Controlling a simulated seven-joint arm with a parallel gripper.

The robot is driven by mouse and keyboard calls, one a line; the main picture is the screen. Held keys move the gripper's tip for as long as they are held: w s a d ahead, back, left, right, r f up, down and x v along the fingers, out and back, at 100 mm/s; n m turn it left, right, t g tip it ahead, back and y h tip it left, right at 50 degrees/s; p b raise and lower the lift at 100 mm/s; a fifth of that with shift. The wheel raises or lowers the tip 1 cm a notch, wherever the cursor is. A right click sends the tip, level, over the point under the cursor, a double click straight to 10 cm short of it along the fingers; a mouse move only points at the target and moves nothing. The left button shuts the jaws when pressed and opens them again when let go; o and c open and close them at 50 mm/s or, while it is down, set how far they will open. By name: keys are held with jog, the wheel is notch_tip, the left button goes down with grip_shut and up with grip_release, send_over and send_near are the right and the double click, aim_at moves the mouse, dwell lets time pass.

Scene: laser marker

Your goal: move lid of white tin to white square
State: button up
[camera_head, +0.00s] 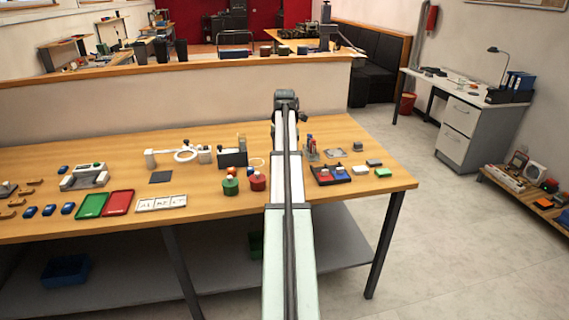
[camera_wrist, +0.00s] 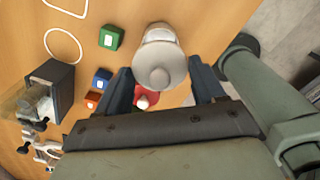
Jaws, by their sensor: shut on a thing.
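The white tin's pale grey-white round lid (camera_wrist: 172,62) with a round knob shows in the wrist view between the two fingers of my gripper (camera_wrist: 160,68). My gripper is shut on this lid. The white tin (camera_wrist: 148,36), with a brighter patch, shows just beyond it; I cannot tell whether lid and tin touch. A white square outline (camera_wrist: 82,13) is cut by the top edge of the wrist view, to the left of the tin. In the head view my arm hides the gripper and the tin.
A red piece with a white knob (camera_wrist: 146,98) lies under the fingers. Green (camera_wrist: 107,40) and blue (camera_wrist: 101,80) blocks and a white ring (camera_wrist: 79,46) are to the left. Green (camera_head: 230,187) and red (camera_head: 258,182) tins stand left of my arm. The table's right edge is near.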

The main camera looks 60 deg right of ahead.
notch_tip(320, 180, up, 3)
jog(key=shift+w+f, duration=0.1)
jog(key=shift+w, duration=0.1)
jog(key=w+d+f, duration=0.3)
jog(key=w+d, duration=0.7)
jog(key=d, duration=0.3)
jog(key=shift+w+a+f, duration=0.1)
jog(key=shift+f, duration=2.3)
jog(key=shift+w+a+f, duration=0.1)
jog(key=shift+f, duration=2.3)
jog(key=shift+f, duration=0.15)
jog(key=o, duration=1)
notch_tip(320, 180, up, 12)
